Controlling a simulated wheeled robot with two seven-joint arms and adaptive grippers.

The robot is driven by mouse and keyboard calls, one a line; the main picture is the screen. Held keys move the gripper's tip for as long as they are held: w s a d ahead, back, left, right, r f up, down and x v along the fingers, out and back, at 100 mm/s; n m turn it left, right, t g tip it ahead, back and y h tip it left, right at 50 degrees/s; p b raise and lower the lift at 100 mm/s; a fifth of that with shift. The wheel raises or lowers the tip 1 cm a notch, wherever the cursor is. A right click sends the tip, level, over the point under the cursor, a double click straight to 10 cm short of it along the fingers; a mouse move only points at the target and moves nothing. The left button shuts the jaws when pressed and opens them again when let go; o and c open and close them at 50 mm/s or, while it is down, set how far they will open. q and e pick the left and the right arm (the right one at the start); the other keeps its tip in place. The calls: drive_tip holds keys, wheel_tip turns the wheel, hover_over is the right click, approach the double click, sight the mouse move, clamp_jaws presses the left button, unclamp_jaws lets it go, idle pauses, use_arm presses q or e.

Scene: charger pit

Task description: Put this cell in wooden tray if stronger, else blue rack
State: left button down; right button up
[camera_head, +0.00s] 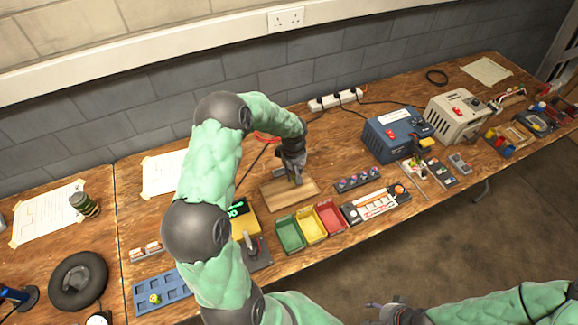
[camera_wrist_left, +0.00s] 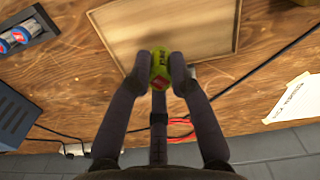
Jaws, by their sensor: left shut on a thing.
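My left gripper (camera_head: 296,181) is over the wooden tray (camera_head: 274,197) in the head view. In the left wrist view, my left gripper (camera_wrist_left: 160,60) is shut on a yellow-green cell with a red patch (camera_wrist_left: 160,72). The cell is at the edge of the wooden tray (camera_wrist_left: 190,25), whose visible floor is bare; its exact height above the tray is unclear. The blue rack (camera_head: 172,282) is at the lower left with a yellowish cell (camera_head: 155,298) in it. A yellow tester with a green display (camera_head: 240,209) is partly hidden by my left arm. My right gripper (camera_head: 385,309) is low, off the table; its jaws are unclear.
Green (camera_head: 289,234), yellow (camera_head: 311,224) and red (camera_head: 331,215) bins stand in front of the tray. A dark holder with several cells (camera_head: 358,180) is to its right. A blue power unit (camera_head: 395,137) stands further right. A power strip (camera_head: 335,99) lies behind.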

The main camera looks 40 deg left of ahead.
use_arm(q)
drive_tip(key=shift+n, duration=0.6)
drive_tip(key=shift+s+a+f+b, duration=0.1)
drive_tip(key=shift+a+f+b, duration=0.3)
drive_tip(key=shift+f, duration=0.55)
drive_tip(key=shift+a+f+b, duration=0.15)
drive_tip(key=shift+f+b, duration=0.4)
drive_tip(key=shift+f, duration=0.35)
drive_tip(key=shift+s+a+f+b, duration=0.1)
drive_tip(key=shift+a+f+b, duration=0.3)
drive_tip(key=shift+f, duration=0.55)
drive_tip(key=shift+w+d+f+b, duration=0.1)
drive_tip(key=shift+f+b, duration=0.45)
drive_tip(key=shift+b, duration=0.1)
drive_tip(key=shift+f+b, duration=0.8)
drive_tip(key=shift+b, duration=0.1)
drive_tip(key=c, duration=1.1)
unclamp_jaws()
drive_tip(key=shift+o, duration=0.2)
drive_tip(key=shift+r, duration=0.1)
